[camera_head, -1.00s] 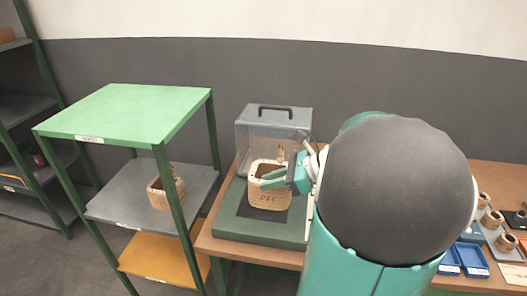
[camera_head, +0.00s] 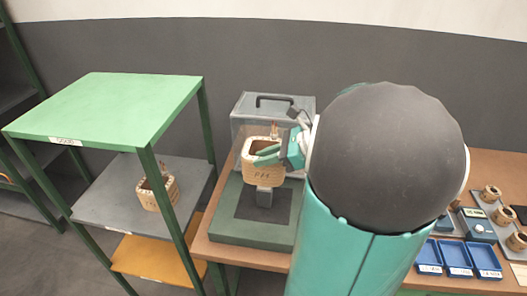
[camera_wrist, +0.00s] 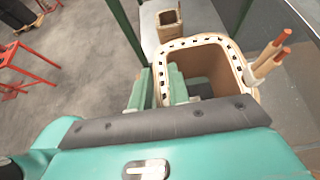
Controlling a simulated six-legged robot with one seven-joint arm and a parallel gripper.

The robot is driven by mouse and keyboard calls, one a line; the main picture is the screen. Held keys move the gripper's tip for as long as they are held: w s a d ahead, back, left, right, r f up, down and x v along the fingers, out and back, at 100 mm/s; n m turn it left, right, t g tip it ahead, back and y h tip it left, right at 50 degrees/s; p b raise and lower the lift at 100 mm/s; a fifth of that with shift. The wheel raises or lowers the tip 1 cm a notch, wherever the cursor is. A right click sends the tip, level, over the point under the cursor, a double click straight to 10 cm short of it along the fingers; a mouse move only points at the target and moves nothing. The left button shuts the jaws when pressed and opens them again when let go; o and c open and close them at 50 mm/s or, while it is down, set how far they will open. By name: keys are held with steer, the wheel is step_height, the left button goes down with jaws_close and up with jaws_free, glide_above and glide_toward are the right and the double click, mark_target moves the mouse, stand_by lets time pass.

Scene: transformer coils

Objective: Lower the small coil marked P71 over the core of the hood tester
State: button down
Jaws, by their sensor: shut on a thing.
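The small coil (camera_head: 263,174) is a pale tan square ring with dark lettering too blurred to read surely and two copper leads. My gripper (camera_head: 268,156) is shut on its wall; the fingers also show at the coil's rim in the wrist view (camera_wrist: 168,85). The hood tester has a green base (camera_head: 228,215), a dark inset plate and a clear hood with a black handle (camera_head: 273,99) behind. The grey core (camera_head: 264,197) stands on the plate, its lower part showing below the coil. The coil hides its top, so I cannot tell whether it is inside.
A green-topped rack (camera_head: 120,105) stands left, with another coil (camera_head: 158,190) on its grey shelf. The brown table (camera_head: 490,165) holds blue trays (camera_head: 458,258), a meter (camera_head: 478,228) and several small coils at right. My arm blocks the middle.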

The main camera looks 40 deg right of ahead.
mark_target(265, 181)
steer(key=shift+w+d+f, duration=0.25)
steer(key=shift+w, duration=0.1)
steer(key=shift+s+a+f, duration=0.15)
steer(key=shift+s+f, duration=0.15)
steer(key=shift+f, duration=0.1)
steer(key=shift+w+f, duration=0.1)
steer(key=shift+f, duration=1.5)
steer(key=shift+f, duration=0.1)
steer(key=shift+f, duration=1.6)
steer(key=shift+f, duration=0.35)
